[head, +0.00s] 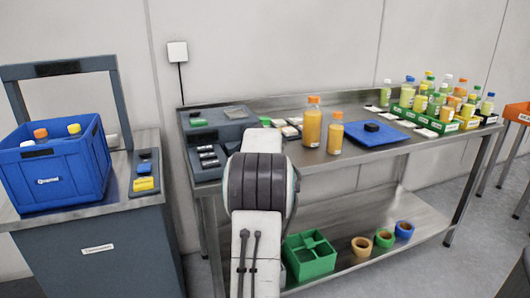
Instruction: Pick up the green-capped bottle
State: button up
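A group of small bottles stands at the right end of the steel bench. My arm rises in the middle foreground, well left of that group. My gripper does not show; the arm's own links may hide it.
Two larger orange-capped juice bottles (312,124) and a blue tray (352,139) with a black disc stand mid-bench. Green crates (407,114) hold bottles. A blue crate (52,178) stands left. A green divided box (310,255) and tape rolls (384,238) lie on the lower shelf.

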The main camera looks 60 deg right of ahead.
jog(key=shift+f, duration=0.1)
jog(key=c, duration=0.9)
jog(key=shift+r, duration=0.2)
